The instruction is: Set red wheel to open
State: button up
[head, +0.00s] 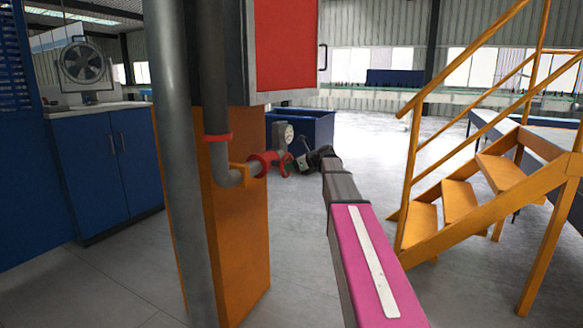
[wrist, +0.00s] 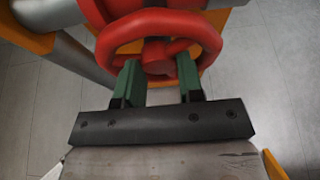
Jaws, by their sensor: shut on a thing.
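The red wheel (wrist: 207,37) is a round valve handwheel, seen close up in the wrist view. In the head view the red wheel (head: 285,163) is small, on the pipe's end beside a round gauge (head: 283,134). My gripper (wrist: 159,75) has its two green fingers at the wheel's near rim, one on each side of the hub, and is shut on the wheel. The fingertips are partly hidden beneath the rim. In the head view my gripper (head: 303,164) reaches the wheel from the right and its fingers are too small to make out.
A grey pipe (head: 175,160) and an orange pillar (head: 240,210) stand left of the wheel. A red-fronted box (head: 287,45) hangs above. A blue bin (head: 310,126) is behind. Orange stairs (head: 460,200) stand at right, with open floor between.

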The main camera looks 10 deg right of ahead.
jog(key=n+t, duration=0.2)
jog(key=n, duration=0.3)
jog(key=n+t, duration=0.3)
jog(key=n, duration=0.2)
jog(key=n+t+h, duration=0.1)
jog(key=n+t, duration=0.1)
jog(key=n, duration=0.3)
jog(key=shift+s+a+f+t, duration=0.1)
jog(key=shift+s+f+t, duration=0.1)
jog(key=shift+t, duration=0.1)
dwell(0.6)
jog(key=o, duration=0.7)
jog(key=shift+c, duration=0.2)
jog(key=v, duration=1)
jog(key=shift+s+d, duration=0.2)
jog(key=shift+s, duration=0.1)
jog(key=shift+f, duration=0.15)
